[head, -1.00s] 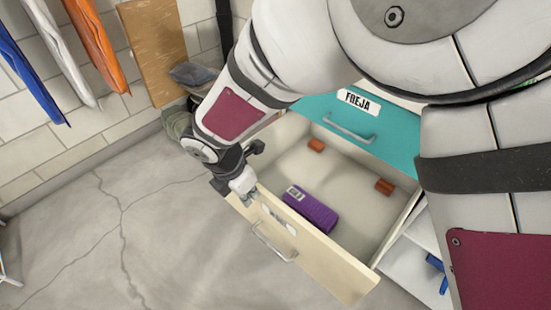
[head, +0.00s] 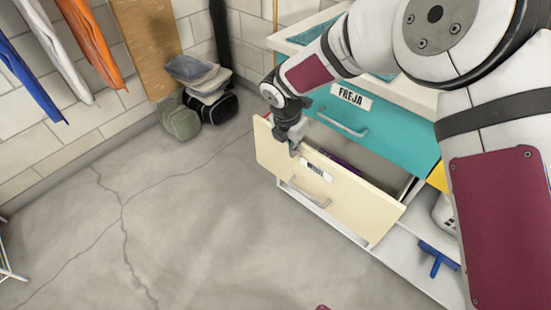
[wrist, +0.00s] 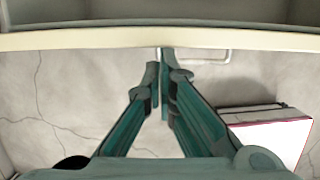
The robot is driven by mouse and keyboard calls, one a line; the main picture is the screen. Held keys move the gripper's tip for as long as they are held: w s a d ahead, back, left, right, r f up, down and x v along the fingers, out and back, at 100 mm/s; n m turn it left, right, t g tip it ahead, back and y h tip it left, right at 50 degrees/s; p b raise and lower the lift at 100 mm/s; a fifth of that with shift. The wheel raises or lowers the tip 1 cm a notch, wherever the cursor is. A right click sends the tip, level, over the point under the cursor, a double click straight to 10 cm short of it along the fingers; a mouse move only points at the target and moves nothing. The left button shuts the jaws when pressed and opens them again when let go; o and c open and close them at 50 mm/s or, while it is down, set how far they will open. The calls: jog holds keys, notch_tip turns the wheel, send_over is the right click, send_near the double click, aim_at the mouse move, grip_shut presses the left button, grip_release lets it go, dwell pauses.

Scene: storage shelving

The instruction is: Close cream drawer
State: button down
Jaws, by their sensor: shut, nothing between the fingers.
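The cream drawer (head: 345,205) is partly open below a teal drawer in the head view. It has a white label (head: 317,171) and a metal handle (head: 309,193) on its front. A purple item (head: 342,161) shows in part inside it. My gripper (head: 295,148) is shut and empty at the upper left part of the drawer front. In the wrist view my gripper (wrist: 162,60) is shut, its tips close to the drawer's cream top edge (wrist: 90,39). I cannot tell whether they touch it.
The teal drawer (head: 385,130), labelled FREJA, is closed above. Bags (head: 205,90) lie by the wall at the back. A blue object (head: 437,258) sits on the low shelf at right. The floor (head: 190,230) in front is clear.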

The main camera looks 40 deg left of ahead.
jog(key=w, duration=0.6)
jog(key=shift+w+d, duration=0.25)
jog(key=shift+w, duration=0.1)
